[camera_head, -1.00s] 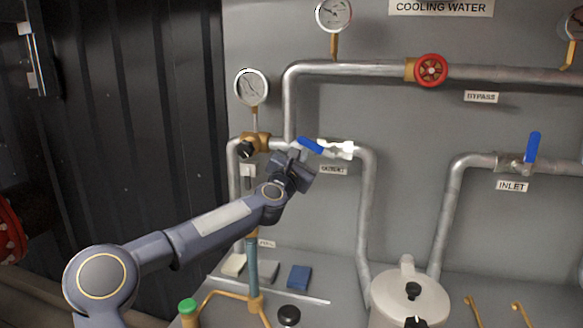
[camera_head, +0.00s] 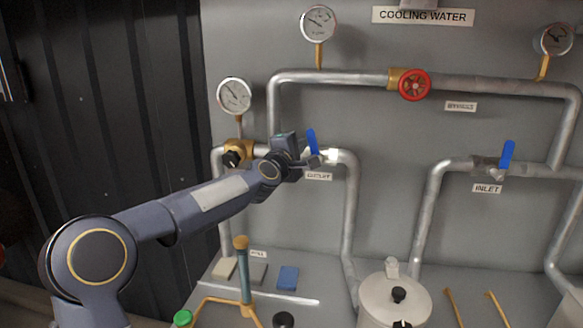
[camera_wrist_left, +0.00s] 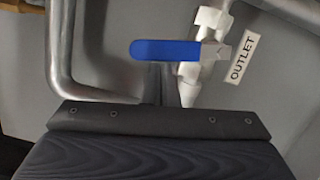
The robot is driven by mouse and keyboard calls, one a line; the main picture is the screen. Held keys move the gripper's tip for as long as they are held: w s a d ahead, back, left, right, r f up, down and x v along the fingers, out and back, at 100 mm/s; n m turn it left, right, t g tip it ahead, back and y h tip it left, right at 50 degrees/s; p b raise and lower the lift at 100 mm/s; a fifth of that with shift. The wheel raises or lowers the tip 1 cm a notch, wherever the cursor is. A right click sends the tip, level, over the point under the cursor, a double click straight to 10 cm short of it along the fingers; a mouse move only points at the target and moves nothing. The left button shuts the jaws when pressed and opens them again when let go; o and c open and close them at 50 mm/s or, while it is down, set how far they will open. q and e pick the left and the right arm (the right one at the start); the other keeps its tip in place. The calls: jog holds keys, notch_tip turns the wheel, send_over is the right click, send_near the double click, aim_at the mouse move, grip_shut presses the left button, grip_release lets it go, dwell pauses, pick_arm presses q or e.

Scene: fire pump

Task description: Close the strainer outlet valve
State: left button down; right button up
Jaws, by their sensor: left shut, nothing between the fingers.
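The outlet valve has a blue lever (camera_head: 312,142) that stands roughly upright, across its horizontal pipe. Its white body (camera_head: 332,156) sits above the OUTLET label (camera_head: 318,176). In the left wrist view the blue lever (camera_wrist_left: 165,50) lies across the white valve body (camera_wrist_left: 212,22). My left gripper (camera_head: 314,160) is at the lower part of the lever, shut with nothing between its fingers. In the wrist view its fingertips (camera_wrist_left: 172,82) are just below the lever; I cannot tell whether they touch it. My right gripper is out of view.
The inlet valve's blue lever (camera_head: 507,156) stands upright at the right. A red bypass wheel (camera_head: 414,85) is on the upper pipe. A brass valve (camera_head: 238,153) is close behind my left forearm. The strainer pot (camera_head: 394,300) stands below.

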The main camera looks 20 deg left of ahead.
pick_arm(q)
jog(key=shift+w+d+r+m+g+p, duration=0.1)
jog(key=shift+d+r+m+g+p, duration=0.1)
jog(key=shift+d+m+p, duration=0.35)
jog(key=shift+w+d+r+m+g+p, duration=0.1)
jog(key=shift+d+r+m+g+p, duration=0.1)
jog(key=shift+m+p, duration=0.6)
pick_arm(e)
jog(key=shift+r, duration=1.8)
